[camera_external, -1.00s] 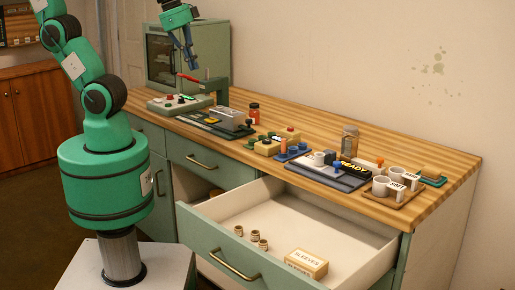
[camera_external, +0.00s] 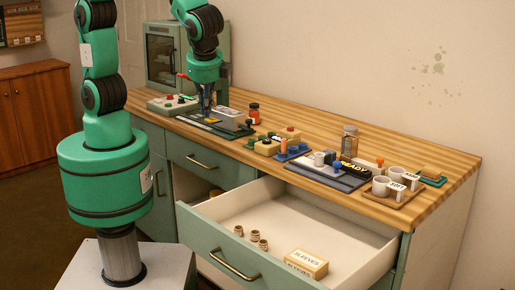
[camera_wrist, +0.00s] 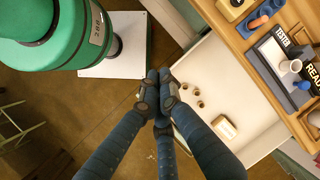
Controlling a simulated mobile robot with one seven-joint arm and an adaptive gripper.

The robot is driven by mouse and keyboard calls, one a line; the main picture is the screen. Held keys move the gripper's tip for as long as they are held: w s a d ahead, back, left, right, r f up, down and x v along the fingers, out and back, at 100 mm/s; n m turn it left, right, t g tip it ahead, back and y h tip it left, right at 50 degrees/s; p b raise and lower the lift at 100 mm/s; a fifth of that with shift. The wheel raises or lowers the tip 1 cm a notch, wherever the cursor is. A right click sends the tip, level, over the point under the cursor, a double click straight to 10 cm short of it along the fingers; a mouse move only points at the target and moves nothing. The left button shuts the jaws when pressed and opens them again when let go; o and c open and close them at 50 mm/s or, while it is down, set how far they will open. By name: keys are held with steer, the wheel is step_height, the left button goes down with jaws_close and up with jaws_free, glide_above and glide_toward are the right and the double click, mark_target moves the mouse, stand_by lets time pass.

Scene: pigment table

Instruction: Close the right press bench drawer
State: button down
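The right drawer (camera_external: 215,236) of the green bench stands pulled out, its pale inside showing. Its bar handle (camera_external: 233,265) is on the front panel. Several small beige sleeves (camera_external: 254,239) and a box labelled SLEEVES (camera_external: 306,263) lie inside.
The left drawer (camera_external: 195,160) is shut. Floor is open in front of the bench.

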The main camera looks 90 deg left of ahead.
steer(key=d+f+m+y, duration=0.4)
steer(key=d+f, duration=0.4)
steer(key=d, duration=0.1)
steer(key=m+t+y+p, duration=0.1)
steer(key=m+t+y, duration=0.2)
steer(key=m, duration=0.1)
glide_above(189, 233)
steer(key=d, duration=0.4)
step_height(189, 233, down, 9)
steer(key=s+d+f+m+t, duration=0.4)
steer(key=s+f+m+t, duration=0.1)
steer(key=f, duration=0.4)
steer(key=s+d+f+m+t+y+p, duration=0.1)
steer(key=s+d+f+m+t, duration=0.3)
steer(key=s+f, duration=0.3)
step_height(189, 233, down, 3)
steer(key=shift+r+m+t, duration=0.1)
steer(key=shift+m+t, duration=0.3)
steer(key=shift+t, duration=0.3)
steer(key=shift+a, duration=0.1)
steer(key=b+x, duration=0.2)
steer(key=x, duration=1.1)
steer(key=shift+w+a, duration=0.2)
steer(key=shift+a, duration=0.1)
